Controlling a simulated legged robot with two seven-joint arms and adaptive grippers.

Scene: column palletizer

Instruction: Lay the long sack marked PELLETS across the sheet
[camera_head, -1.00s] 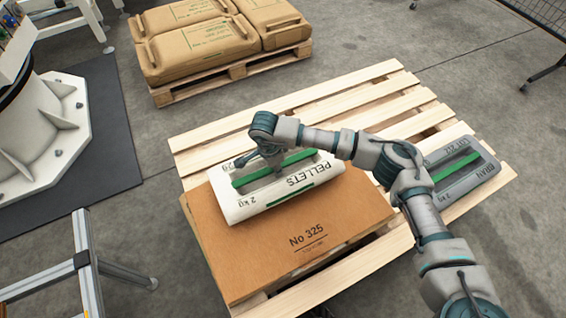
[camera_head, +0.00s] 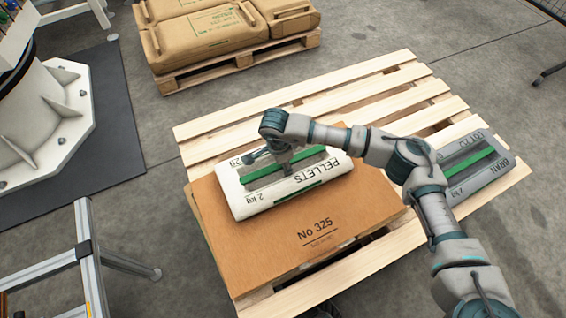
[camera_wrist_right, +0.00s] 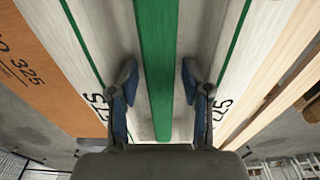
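The white PELLETS sack (camera_head: 262,207) with a green strip lies flat over the far part of the brown sheet (camera_head: 330,255) marked No 325. It is on the sheet or only just above it; I cannot tell which. The sheet lies on the wooden pallet (camera_head: 385,85). My right gripper (camera_head: 283,168) is over the sack's middle, pointing down. My left gripper is not in view.
A grey BRAN sack (camera_head: 470,170) lies at the pallet's right. Brown sacks (camera_head: 215,35) on another pallet stand at the back. A white machine base (camera_head: 50,120) and a metal frame (camera_head: 90,255) are on the left. Bare slats lie behind the sheet.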

